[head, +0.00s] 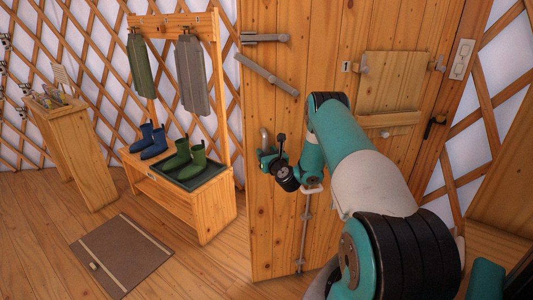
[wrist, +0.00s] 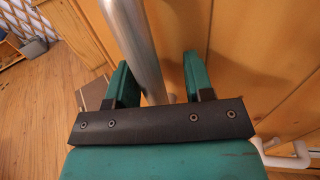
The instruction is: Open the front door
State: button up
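The front door (head: 275,200) is a tall wooden plank panel in the middle of the head view. A grey metal pull handle (head: 265,138) stands out near its left edge. In the wrist view the handle is a round metal bar (wrist: 134,40). My gripper (head: 272,157) is at this handle. Its two green fingers (wrist: 158,80) stand apart on either side of the bar. The left finger is close to the bar, and a gap shows at the right finger. Contact cannot be told. My arm hides part of the door.
Metal arms (head: 267,76) and a vertical bolt rod (head: 303,235) are on the door. A small hatch (head: 388,85) is at right. A bench (head: 205,205) with boots stands left of the door. A mat (head: 122,255) lies on otherwise clear floor.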

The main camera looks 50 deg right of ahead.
jog(key=shift+w+a+r, duration=0.1)
jog(key=shift+w+a, duration=0.05)
jog(key=shift+s+a, duration=0.25)
jog(key=shift+s, duration=0.15)
jog(key=b+v, duration=1.6)
jog(key=b, duration=0.8)
jog(key=shift+s+b, duration=0.35)
jog(key=shift+b, duration=0.05)
